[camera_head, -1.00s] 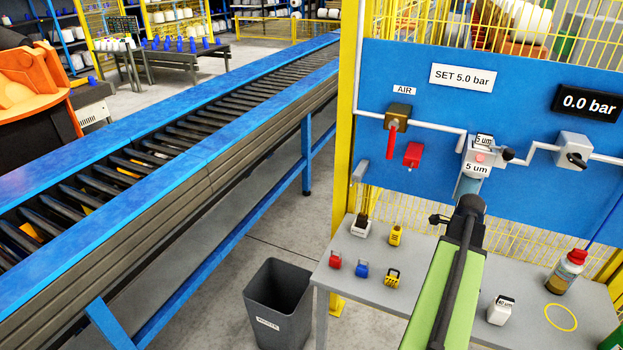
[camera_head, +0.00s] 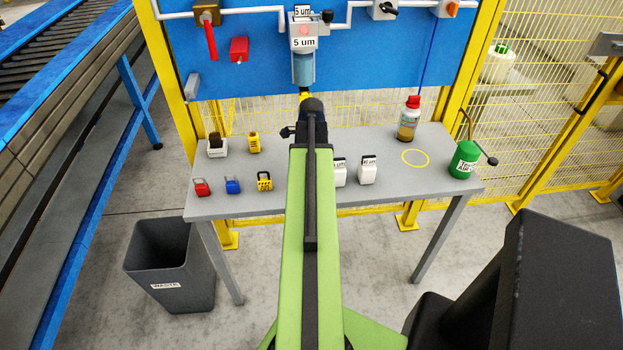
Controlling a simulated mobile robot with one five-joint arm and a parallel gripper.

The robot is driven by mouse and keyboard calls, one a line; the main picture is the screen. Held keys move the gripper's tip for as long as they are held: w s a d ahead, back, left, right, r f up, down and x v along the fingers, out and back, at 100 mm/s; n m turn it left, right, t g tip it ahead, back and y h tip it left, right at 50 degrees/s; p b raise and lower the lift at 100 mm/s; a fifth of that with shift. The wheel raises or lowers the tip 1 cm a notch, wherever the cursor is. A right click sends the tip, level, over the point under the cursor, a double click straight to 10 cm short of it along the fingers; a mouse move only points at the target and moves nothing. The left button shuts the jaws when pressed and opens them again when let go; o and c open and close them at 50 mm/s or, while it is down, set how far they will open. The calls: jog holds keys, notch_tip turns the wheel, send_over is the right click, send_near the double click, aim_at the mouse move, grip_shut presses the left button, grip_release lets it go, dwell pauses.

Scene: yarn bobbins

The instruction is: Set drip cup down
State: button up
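My green arm extends forward over the grey table (camera_head: 232,207), its dark end in front of the filter unit on the blue panel. My gripper is mostly hidden behind this arm end; only a small dark part (camera_head: 288,131) shows at its left. I cannot see its fingertips or whether it holds anything. I cannot make out a drip cup for certain. A small yellow patch (camera_head: 304,91) shows just below the filter's blue bowl (camera_head: 303,69). A yellow ring (camera_head: 415,158) is marked on the table's right half, with nothing standing in it.
A red-capped bottle (camera_head: 409,119) stands behind the ring, and a green can (camera_head: 464,160) to its right. White boxes (camera_head: 367,171) stand left of the ring. Padlocks (camera_head: 232,186) lie on the left. A waste bin (camera_head: 170,262) stands on the floor at left.

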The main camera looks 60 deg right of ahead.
jog(key=o, duration=1.4)
jog(key=shift+f, duration=0.1)
jog(key=shift+c, duration=0.2)
notch_tip(320, 180, up, 12)
jog(key=p, duration=1.2)
jog(key=shift+r, duration=0.2)
